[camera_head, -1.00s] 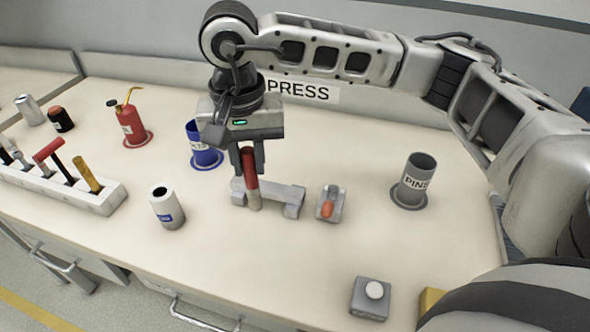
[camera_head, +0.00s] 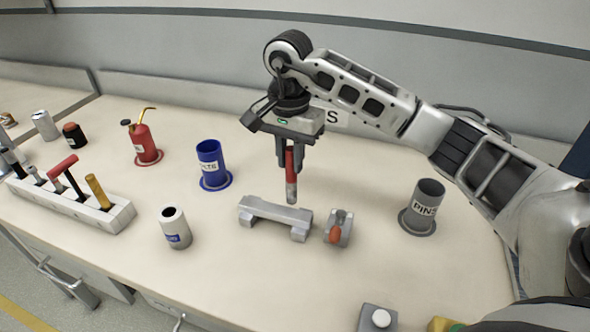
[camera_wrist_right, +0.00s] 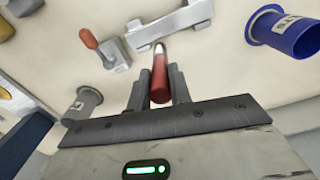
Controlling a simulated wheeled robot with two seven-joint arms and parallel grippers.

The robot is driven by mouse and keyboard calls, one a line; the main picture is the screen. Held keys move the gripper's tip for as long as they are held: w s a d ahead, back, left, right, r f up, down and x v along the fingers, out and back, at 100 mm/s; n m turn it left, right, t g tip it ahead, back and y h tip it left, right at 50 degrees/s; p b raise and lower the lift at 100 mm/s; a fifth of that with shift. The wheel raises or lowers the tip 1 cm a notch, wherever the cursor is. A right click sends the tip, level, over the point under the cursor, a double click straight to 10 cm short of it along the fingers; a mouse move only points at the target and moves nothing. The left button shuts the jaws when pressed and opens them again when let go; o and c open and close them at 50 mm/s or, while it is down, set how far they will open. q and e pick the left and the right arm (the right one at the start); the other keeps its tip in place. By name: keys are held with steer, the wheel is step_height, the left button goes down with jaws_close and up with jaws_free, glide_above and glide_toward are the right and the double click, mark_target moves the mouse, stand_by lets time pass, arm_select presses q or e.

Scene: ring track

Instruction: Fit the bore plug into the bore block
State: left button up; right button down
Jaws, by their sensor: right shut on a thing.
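The bore plug (camera_head: 291,178), with a red upper part and a pale grey lower end, hangs roughly upright in my right gripper (camera_head: 290,160). In the right wrist view the plug (camera_wrist_right: 159,80) sits between the two fingers of the gripper (camera_wrist_right: 158,92). A long grey block with raised feet (camera_head: 273,215) lies on the bench just below the plug tip in the picture. It is likely the bore block, but I see no bore in it. The tip looks apart from it; the exact gap is unclear. My left gripper is out of view.
Right of the block stands a small grey fixture with an orange handle (camera_head: 337,229). A blue cup (camera_head: 211,165), white can (camera_head: 175,229), red oil can (camera_head: 142,145) and tool rack (camera_head: 110,216) are left; a PINS cup (camera_head: 425,206) is right. The bench front is mostly clear.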

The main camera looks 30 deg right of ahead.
steer(key=shift+w+d+f, duration=0.2)
steer(key=shift+d+f, duration=0.2)
steer(key=shift+f, duration=0.15)
steer(key=f, duration=0.2)
steer(key=f+p, duration=0.1)
steer(key=f, duration=0.1)
steer(key=shift+w+d, duration=0.1)
steer(key=shift+d, duration=0.2)
steer(key=shift+f, duration=0.1)
steer(key=c, duration=1.3)
jaws_free()
